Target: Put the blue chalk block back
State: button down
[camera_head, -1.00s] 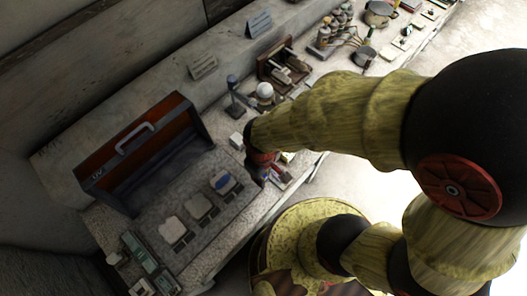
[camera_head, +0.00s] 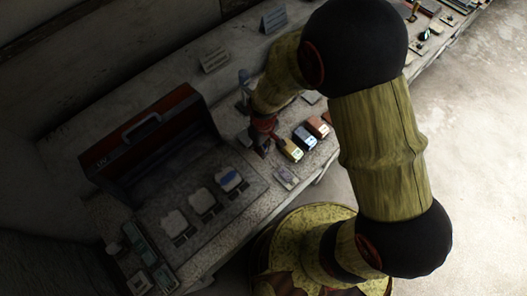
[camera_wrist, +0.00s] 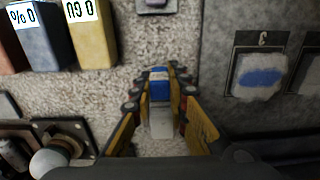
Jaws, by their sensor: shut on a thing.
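My gripper (camera_wrist: 160,75) is shut on a small block, the blue chalk block (camera_wrist: 160,84), in the wrist view. The block's far end is blue and its near end is whitish; a finger stands on each side. In the head view my gripper (camera_head: 263,143) is over the worktop, left of the coloured blocks; the held block cannot be made out there. Whether it touches the worktop is unclear. A pale pad with a blue smear (camera_wrist: 261,80), marked C, lies to the right in the wrist view. It also shows in the head view (camera_head: 229,178).
Yellow (camera_head: 291,150), blue-grey (camera_head: 305,138) and orange (camera_head: 318,127) labelled blocks stand right of my gripper. Two plain pale pads (camera_head: 202,201) lie left of the smeared one. A red-and-dark open case (camera_head: 150,135) stands behind. A round-knobbed item (camera_wrist: 50,160) is near my gripper.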

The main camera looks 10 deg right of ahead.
jog(key=shift+w+f, duration=0.1)
jog(key=shift+f, duration=1.55)
jog(key=shift+b, duration=0.3)
jog(key=shift+f, duration=0.15)
jog(key=c, duration=1.8)
grip_release()
jog(key=shift+o, duration=0.3)
